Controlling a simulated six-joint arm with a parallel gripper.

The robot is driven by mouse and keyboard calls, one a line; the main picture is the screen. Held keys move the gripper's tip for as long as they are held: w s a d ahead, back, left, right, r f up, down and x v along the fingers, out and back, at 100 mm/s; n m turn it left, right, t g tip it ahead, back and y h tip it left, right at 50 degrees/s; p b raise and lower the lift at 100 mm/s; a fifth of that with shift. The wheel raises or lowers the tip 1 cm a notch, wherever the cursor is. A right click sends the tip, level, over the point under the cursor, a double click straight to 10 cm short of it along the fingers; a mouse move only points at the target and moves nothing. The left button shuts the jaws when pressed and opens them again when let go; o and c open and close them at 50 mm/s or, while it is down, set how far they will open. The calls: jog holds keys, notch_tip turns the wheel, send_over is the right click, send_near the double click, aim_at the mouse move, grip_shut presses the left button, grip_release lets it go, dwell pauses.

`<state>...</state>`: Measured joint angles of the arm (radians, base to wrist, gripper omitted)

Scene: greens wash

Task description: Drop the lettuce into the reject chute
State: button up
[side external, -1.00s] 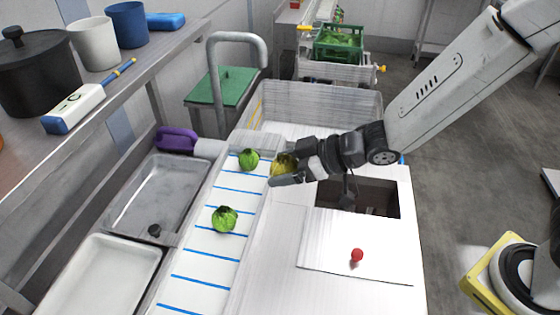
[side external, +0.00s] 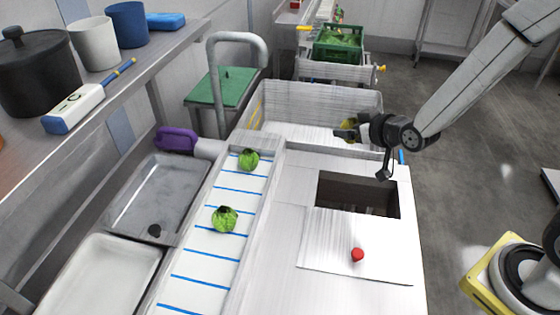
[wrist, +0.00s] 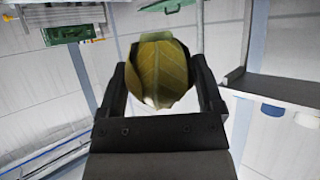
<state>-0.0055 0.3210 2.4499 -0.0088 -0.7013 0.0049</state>
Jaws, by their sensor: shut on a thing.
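My gripper (side external: 352,130) is shut on a yellowish lettuce (side external: 346,134), held in the air near the right end of the white bin behind the counter. In the wrist view the lettuce (wrist: 160,72) sits between both fingers, its leaves yellow-green. The reject chute appears to be the dark rectangular opening (side external: 358,193) in the white counter; it lies nearer the camera than my gripper. Two green lettuces, one far (side external: 248,159) and one nearer (side external: 224,219), lie on the blue-striped belt (side external: 205,242).
A white panel with a red knob (side external: 357,255) lies in front of the opening. The white-walled bin (side external: 365,104) stands behind the counter. A curved grey pipe (side external: 262,48) rises at the left. A green crate (side external: 338,50) stands farther back.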

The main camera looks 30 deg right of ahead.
jog(key=shift+d, duration=0.2)
jog(key=shift+w+d+f, duration=0.1)
dwell(0.4)
jog(key=shift+w+d+f+n+y, duration=0.4)
jog(key=shift+d+f+n+y, duration=0.1)
jog(key=shift+n+y, duration=0.45)
jog(key=shift+d+f+n+g+y, duration=0.3)
jog(key=shift+f+n+y, duration=0.25)
jog(key=shift+n+y, duration=0.15)
jog(key=s+d+f+n+g+y, duration=0.2)
jog(key=s+f+n+g+y, duration=0.1)
jog(key=s+f+n+y, duration=0.2)
jog(key=shift+s+f+n, duration=0.1)
jog(key=shift+f+n, duration=0.15)
